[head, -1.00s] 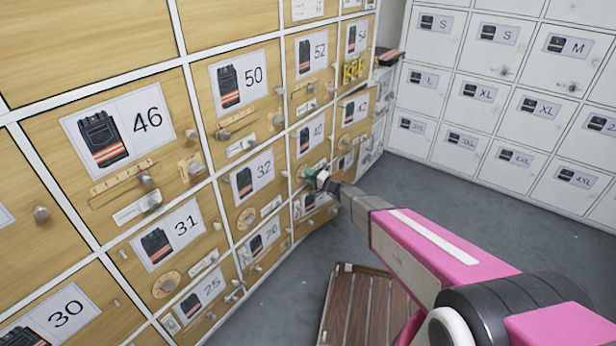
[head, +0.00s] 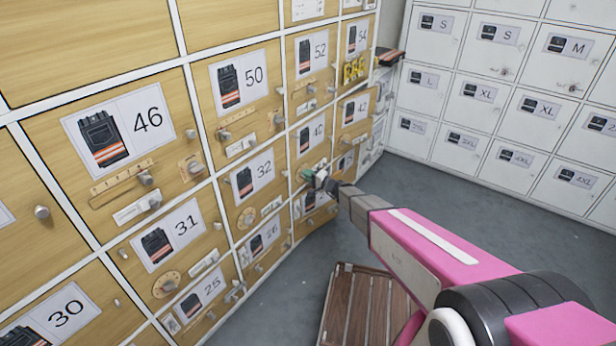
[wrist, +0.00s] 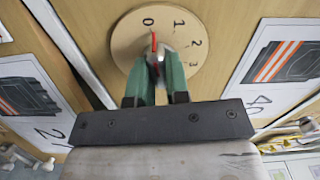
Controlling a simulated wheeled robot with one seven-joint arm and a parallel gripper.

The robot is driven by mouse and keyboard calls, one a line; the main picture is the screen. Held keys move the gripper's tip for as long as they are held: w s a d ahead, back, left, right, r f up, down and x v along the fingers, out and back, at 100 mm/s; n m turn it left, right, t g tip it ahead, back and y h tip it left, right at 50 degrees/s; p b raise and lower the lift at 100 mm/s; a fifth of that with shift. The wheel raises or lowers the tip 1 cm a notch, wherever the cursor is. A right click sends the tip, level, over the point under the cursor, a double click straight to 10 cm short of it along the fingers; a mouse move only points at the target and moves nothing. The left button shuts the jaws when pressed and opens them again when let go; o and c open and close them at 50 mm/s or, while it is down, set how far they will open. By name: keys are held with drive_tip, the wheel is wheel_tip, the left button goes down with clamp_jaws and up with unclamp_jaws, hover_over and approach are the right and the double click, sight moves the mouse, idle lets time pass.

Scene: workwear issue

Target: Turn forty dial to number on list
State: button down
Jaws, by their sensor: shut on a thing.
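The round wooden dial (wrist: 125,45) shows in the wrist view on a wooden door, with 0, 1, 2 and 3 readable. Its red pointer (wrist: 153,41) points at about 0. The number label beside it, 40 (wrist: 258,103), is seen rotated at the right. My gripper (wrist: 160,72) has green fingers shut on the dial's grey metal knob (wrist: 160,55); they hide the lower part of the dial. In the head view my gripper (head: 315,177) is at the lower part of the locker wall, and the dial is hard to make out there. No list is readable.
Wooden lockers (head: 75,190) with numbered labels, knobs and dials fill the left. White lockers (head: 480,100) stand at the back right. A slatted wooden thing (head: 365,310) is on the grey floor (head: 430,190) beneath my arm. Open floor lies right of the wooden lockers.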

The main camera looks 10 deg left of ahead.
drive_tip(key=m, duration=0.6)
drive_tip(key=shift+f+m, duration=0.15)
drive_tip(key=shift+m, duration=0.55)
drive_tip(key=c, duration=1.1)
unclamp_jaws()
drive_tip(key=shift+d, duration=0.15)
drive_tip(key=v, duration=1)
drive_tip(key=shift+s+d, duration=0.15)
drive_tip(key=shift+d, duration=0.15)
